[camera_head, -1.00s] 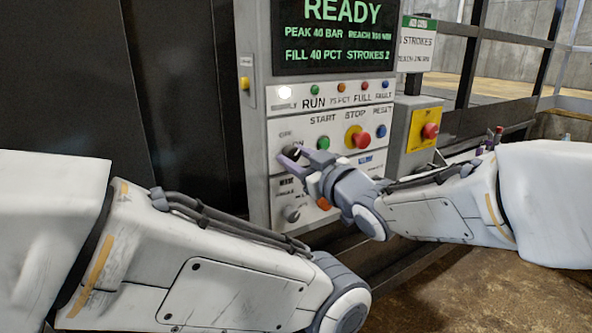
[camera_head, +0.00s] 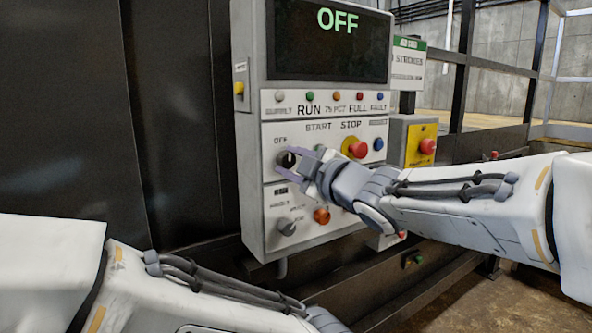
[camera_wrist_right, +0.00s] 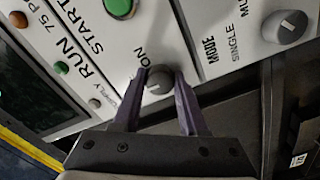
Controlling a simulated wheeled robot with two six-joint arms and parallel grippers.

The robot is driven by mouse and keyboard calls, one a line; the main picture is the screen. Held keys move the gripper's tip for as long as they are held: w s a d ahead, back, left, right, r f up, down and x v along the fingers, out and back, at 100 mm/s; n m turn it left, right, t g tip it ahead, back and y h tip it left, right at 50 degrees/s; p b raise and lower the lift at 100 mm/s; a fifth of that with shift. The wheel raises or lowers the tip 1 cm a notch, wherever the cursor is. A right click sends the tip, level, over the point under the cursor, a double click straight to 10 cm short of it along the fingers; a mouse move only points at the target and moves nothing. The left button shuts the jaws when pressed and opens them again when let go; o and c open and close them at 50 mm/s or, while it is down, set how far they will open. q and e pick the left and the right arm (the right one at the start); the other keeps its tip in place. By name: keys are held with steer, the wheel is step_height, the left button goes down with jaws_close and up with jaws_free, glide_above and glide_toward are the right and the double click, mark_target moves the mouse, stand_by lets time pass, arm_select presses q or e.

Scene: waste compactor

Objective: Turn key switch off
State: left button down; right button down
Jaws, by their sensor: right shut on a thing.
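The key switch (camera_head: 287,159) is a round dark knob on the grey control panel, below the OFF label in the head view. My right gripper (camera_head: 292,164) is at it, with its purple fingers on either side of the knob. In the right wrist view the knob (camera_wrist_right: 158,80) sits between the two fingertips (camera_wrist_right: 160,84), and the gripper is shut on it. The display (camera_head: 330,40) reads OFF in green. My left arm shows at the lower left of the head view, but its gripper is out of the picture.
A red-on-yellow stop button (camera_head: 356,147) and a blue button (camera_head: 378,144) are right of the switch. Below are a grey mode knob (camera_head: 286,227) and an orange button (camera_head: 321,215). A yellow box with a red button (camera_head: 427,146) stands further right.

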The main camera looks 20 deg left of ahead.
steer(key=shift+s, duration=0.1)
stand_by(0.5)
steer(key=shift+c, duration=2.2)
jaws_free()
steer(key=b+v, duration=0.1)
steer(key=v, duration=0.9)
steer(key=shift+s+d, duration=0.2)
